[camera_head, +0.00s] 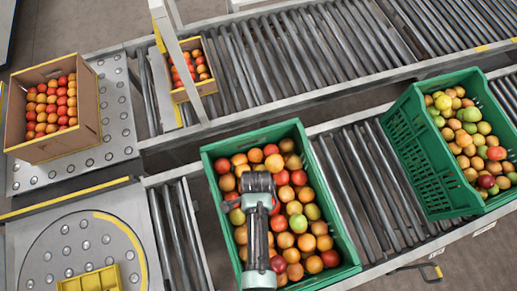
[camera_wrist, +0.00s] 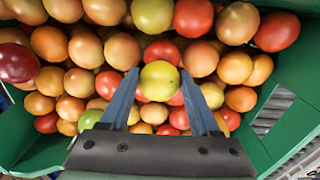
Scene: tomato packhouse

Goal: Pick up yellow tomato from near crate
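The near green crate (camera_head: 213,203) is full of red, orange and a few yellow-green tomatoes. My gripper (camera_head: 252,205) is over its middle, pointing down. In the wrist view my gripper (camera_wrist: 160,76) has its two fingers apart. My wrist hides this spot in the head view. Another yellow tomato (camera_wrist: 153,14) lies at the top of the wrist view.
A second green crate (camera_head: 411,150) of mixed tomatoes stands at the right on the rollers. Cardboard boxes (camera_head: 85,100) (camera_head: 186,47) of tomatoes stand at the upper left. The crate wall (camera_wrist: 272,110) is close on the right in the wrist view. A yellow tray (camera_head: 90,282) is at lower left.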

